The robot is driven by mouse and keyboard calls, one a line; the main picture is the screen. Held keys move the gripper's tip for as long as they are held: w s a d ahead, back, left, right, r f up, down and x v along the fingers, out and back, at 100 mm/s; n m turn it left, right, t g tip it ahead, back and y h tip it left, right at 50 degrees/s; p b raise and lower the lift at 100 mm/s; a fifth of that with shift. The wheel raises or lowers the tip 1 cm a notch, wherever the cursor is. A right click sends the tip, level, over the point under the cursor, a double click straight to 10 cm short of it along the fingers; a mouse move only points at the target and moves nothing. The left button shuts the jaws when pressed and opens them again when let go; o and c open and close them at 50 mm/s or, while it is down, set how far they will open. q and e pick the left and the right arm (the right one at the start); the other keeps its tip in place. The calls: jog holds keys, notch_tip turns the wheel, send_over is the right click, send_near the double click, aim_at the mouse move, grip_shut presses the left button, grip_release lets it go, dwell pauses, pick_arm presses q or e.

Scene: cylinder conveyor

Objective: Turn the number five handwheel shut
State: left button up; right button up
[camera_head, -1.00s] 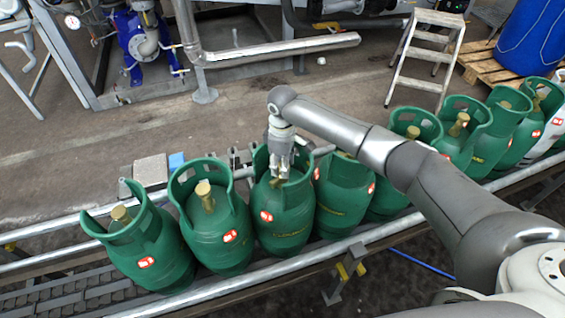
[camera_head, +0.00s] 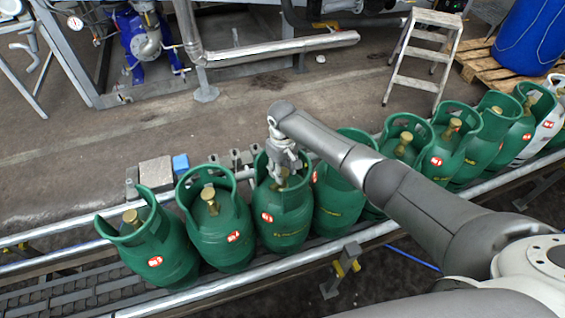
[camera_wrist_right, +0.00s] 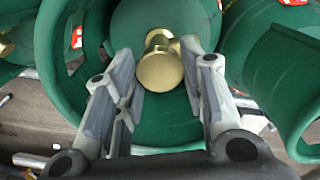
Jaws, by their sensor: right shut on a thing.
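My right gripper (camera_head: 280,180) reaches down inside the open collar of a green gas cylinder (camera_head: 286,222) standing in the row on the conveyor. In the right wrist view its two fingers stand on either side of a round brass handwheel (camera_wrist_right: 159,74), and the gripper is shut on it. The handwheel sits on a brass valve inside the green collar. The cylinder has a red and white label (camera_head: 267,217); I cannot read its number for sure. In the head view the gripper mostly hides this handwheel. My left gripper is not in view.
Similar green cylinders stand close on both sides, one at left (camera_head: 217,230) and one at right (camera_head: 338,208). Their collars flank my gripper. The conveyor's front rail (camera_head: 300,262) runs along the row. A step ladder (camera_head: 425,52) and blue drum (camera_head: 527,38) stand behind.

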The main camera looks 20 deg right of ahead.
jog(key=m+p, duration=0.1)
jog(key=m, duration=0.1)
jog(key=m+p, duration=0.1)
jog(key=shift+a+r+m+p, duration=0.1)
jog(key=shift+r+m+p, duration=0.1)
jog(key=shift+m+p, duration=0.15)
jog(key=m+p, duration=0.1)
jog(key=m, duration=0.2)
jog(key=shift+m+p, duration=0.35)
jog(key=shift+p, duration=0.05)
jog(key=m+p, duration=0.1)
jog(key=m, duration=0.2)
jog(key=shift+f+m, duration=0.1)
jog(key=shift+m, duration=0.2)
jog(key=shift+w+m+p, duration=0.1)
jog(key=shift+m+p, duration=0.5)
jog(key=shift+m, duration=1.3)
jog(key=o, duration=1)
jog(key=shift+f, duration=0.1)
